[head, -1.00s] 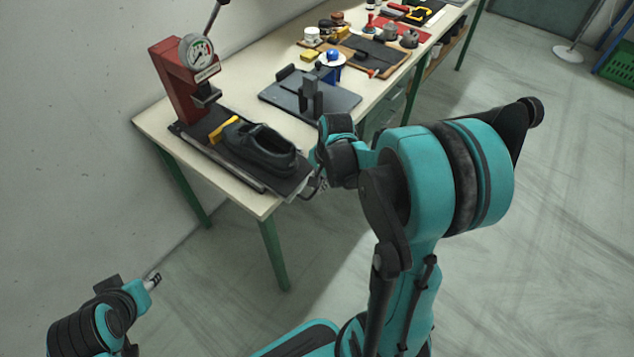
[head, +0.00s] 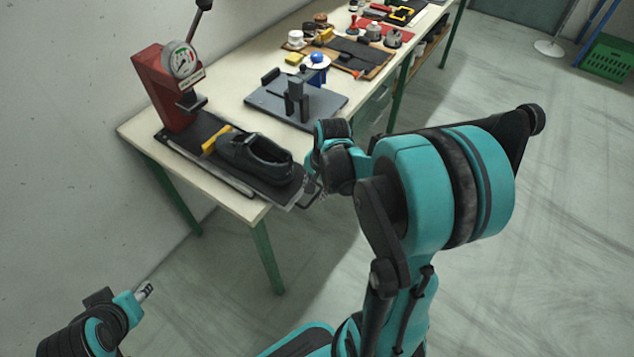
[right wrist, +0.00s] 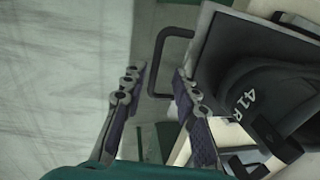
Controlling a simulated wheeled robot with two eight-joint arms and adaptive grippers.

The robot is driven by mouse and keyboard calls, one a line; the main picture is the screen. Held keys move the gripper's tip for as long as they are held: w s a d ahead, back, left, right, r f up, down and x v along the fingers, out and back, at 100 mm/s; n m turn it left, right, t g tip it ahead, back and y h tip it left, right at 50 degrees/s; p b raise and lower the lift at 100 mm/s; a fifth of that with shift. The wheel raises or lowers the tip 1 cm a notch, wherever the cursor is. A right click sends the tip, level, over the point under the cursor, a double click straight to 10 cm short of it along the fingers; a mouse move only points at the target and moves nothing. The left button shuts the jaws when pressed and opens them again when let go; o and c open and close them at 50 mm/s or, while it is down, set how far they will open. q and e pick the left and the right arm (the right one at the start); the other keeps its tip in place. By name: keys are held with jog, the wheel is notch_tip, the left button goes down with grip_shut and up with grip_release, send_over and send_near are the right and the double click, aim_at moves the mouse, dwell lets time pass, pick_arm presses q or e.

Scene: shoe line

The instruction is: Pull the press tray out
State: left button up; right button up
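The red press (head: 165,92) with a round gauge stands at the far left of the bench. Its dark press tray (head: 205,128) lies on the bench, with its handle end at the near corner. A black shoe (head: 255,158) with a yellow part at its toe rests on the tray. It also shows in the right wrist view (right wrist: 278,100). My right gripper (right wrist: 157,80) is open at the tray's black U-shaped handle (right wrist: 157,60). The handle bar appears between the fingertips; contact cannot be told. My left gripper (head: 147,290) is low at left, away from the bench, its opening unclear.
A grey plate with an upright fixture (head: 297,103) stands on the bench right of the shoe. Further back are a blue-topped item (head: 317,58) and several small tools. A green crate (head: 606,60) stands at far right. The floor beside the bench is clear.

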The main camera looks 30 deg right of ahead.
notch_tip(320, 180, up, 11)
jog(key=s, duration=0.2)
jog(key=shift+d+r, duration=0.15)
jog(key=shift+d, duration=0.2)
jog(key=s+a+n+t, duration=0.5)
jog(key=s+a+n, duration=0.1)
jog(key=a+n, duration=0.7)
jog(key=shift+a+n+h, duration=0.15)
jog(key=shift+n+h, duration=0.15)
jog(key=shift+h, duration=0.1)
jog(key=shift+s+r, duration=0.1)
dwell(1.4)
